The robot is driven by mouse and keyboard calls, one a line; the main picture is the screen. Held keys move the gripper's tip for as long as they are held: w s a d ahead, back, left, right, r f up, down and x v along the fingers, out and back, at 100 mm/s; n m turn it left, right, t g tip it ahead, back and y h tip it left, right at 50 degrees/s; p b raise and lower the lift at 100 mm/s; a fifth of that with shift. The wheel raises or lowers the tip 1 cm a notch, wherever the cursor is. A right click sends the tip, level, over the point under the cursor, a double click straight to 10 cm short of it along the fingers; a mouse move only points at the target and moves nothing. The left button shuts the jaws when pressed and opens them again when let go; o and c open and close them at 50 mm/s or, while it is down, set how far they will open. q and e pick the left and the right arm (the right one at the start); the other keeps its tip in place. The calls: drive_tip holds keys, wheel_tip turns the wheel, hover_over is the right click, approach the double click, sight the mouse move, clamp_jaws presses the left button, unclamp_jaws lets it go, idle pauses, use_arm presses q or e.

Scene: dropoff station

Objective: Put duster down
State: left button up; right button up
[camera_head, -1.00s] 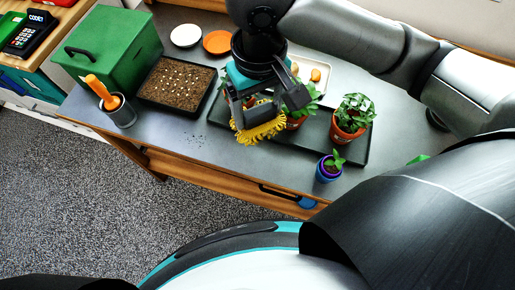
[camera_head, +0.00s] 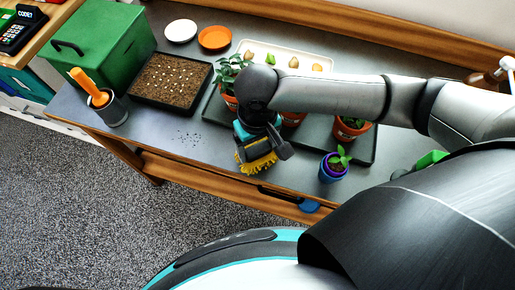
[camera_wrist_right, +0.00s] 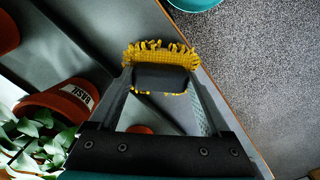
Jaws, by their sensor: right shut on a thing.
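The yellow duster (camera_head: 258,164) with its fringed head is at my right gripper (camera_head: 262,148), near the front edge of the grey table (camera_head: 180,141). In the right wrist view the duster (camera_wrist_right: 160,52) lies between the fingertips of the right gripper (camera_wrist_right: 160,80), which is shut on its dark body. Whether the duster touches the table I cannot tell. My left gripper is not in view.
A dark tray (camera_head: 362,158) with potted plants stands behind and right of the gripper. A small purple pot (camera_head: 331,170) stands at the front right. A seed tray (camera_head: 140,96), a grey cup (camera_head: 110,110) and a green box (camera_head: 105,45) are left.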

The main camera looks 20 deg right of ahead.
sight(257, 149)
drive_tip(key=shift+f, duration=0.8)
drive_tip(key=shift+r, duration=0.1)
drive_tip(key=o, duration=1)
wheel_tip(257, 149, up, 12)
drive_tip(key=p, duration=0.3)
